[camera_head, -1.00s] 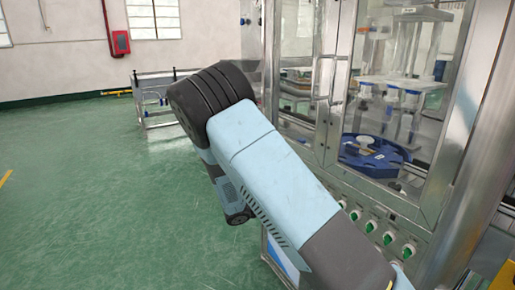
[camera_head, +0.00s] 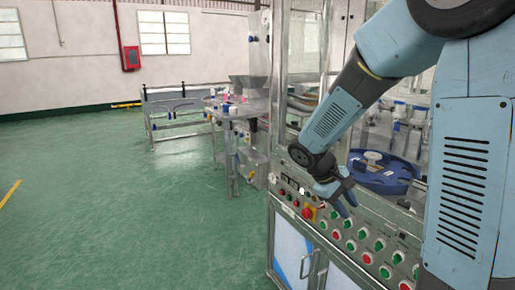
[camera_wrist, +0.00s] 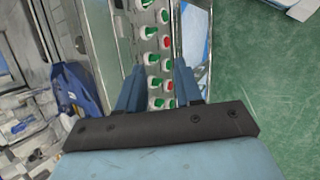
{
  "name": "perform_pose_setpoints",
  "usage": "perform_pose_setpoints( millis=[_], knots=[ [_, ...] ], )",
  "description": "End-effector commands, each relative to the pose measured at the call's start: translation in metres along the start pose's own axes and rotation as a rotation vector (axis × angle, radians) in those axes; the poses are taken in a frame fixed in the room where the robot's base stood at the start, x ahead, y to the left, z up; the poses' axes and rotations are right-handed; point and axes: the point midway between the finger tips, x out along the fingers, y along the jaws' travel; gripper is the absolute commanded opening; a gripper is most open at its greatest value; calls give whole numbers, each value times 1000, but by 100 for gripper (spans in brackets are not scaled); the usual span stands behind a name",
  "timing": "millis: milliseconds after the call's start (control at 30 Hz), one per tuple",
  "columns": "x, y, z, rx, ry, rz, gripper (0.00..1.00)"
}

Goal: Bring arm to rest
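My gripper (camera_head: 345,204) hangs from my blue and black arm in front of the machine's control panel (camera_head: 352,245) in the head view. In the wrist view its two blue fingers (camera_wrist: 158,88) stand apart with a gap between them. Through the gap I see green and red buttons of the panel; nothing is held. The gripper looks a little away from the panel; whether it touches cannot be told.
A crimping machine with a steel frame and glass (camera_head: 305,42) fills the right side. Its blue rotary table (camera_head: 385,182) is behind my arm. A conveyor stand (camera_head: 178,112) is at the back. The green floor (camera_head: 130,215) at left is clear.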

Motion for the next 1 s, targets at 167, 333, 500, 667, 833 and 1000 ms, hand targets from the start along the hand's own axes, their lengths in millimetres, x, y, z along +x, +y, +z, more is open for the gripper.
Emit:
perform_pose_setpoints(
  millis=[167, 333, 500, 667, 833, 1000],
  knots=[
    [-18, 4, 36, 112, 86, -110, 35],
    [-34, 4, 68, 210, 171, -200, 35],
    [-52, 1, 98, 309, 262, -276, 35],
    [-68, -4, 125, 397, 352, -336, 35],
    [-85, -12, 152, 491, 449, -387, 35],
    [-101, -22, 175, 574, 544, -422, 35]
  ],
)
